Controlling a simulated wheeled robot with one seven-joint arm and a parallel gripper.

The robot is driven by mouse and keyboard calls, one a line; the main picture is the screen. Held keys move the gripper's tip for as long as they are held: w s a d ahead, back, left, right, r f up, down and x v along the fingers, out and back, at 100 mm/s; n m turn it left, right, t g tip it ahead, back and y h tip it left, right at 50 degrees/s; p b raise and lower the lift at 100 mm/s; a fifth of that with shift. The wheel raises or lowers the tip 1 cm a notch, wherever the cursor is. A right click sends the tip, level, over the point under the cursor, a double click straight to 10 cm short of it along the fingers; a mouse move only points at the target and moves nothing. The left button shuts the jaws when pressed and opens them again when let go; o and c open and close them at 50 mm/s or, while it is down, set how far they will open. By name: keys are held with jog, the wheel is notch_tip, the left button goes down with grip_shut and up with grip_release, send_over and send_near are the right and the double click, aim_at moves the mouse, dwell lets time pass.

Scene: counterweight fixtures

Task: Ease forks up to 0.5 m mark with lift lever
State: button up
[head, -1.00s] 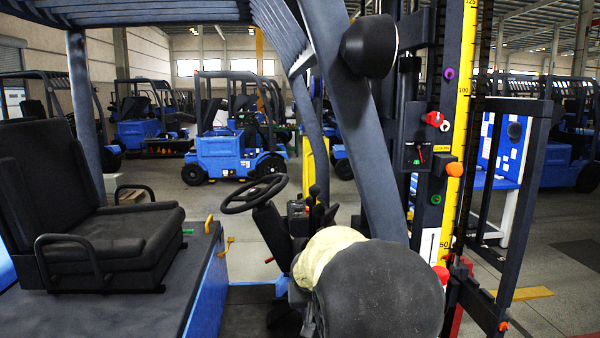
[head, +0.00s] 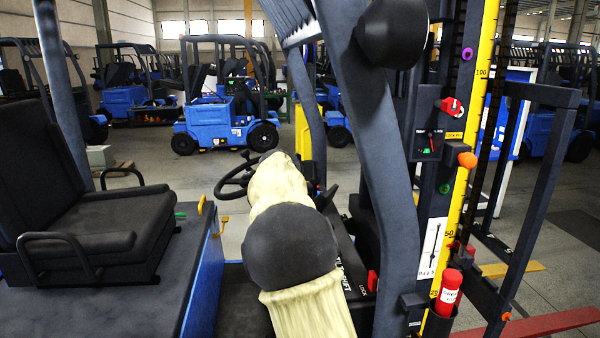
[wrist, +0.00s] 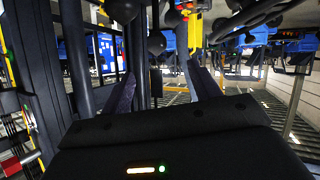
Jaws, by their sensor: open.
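My gripper shows only in the wrist view (wrist: 164,85), where its two dark fingers stand apart with nothing held between them. In the head view my cream and black arm reaches over the forklift's console and hides my gripper and the lift lever area. Black round knobs (wrist: 157,42) show beyond the fingers in the wrist view; I cannot tell which is the lift lever. The yellow height scale (head: 482,72) runs up the mast, with 100 above and 50 lower down. The forks cannot be made out clearly; a red bar (head: 545,323) lies low at the right.
The black seat (head: 75,205) is at the left. The steering wheel (head: 236,178) is partly behind my arm. A thick dark post (head: 375,170) stands right of my arm. A red canister (head: 447,290) is by the mast. Blue forklifts (head: 218,120) stand behind.

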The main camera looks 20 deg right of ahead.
aim_at(315, 185)
jog(key=p+x, duration=0.3)
jog(key=x, duration=0.2)
jog(key=p+x, duration=0.4)
jog(key=x, duration=0.2)
jog(key=shift+d+f, duration=0.25)
jog(key=shift+d, duration=0.15)
jog(key=c, duration=0.9)
jog(key=shift+o, duration=0.2)
jog(key=shift+r, duration=0.1)
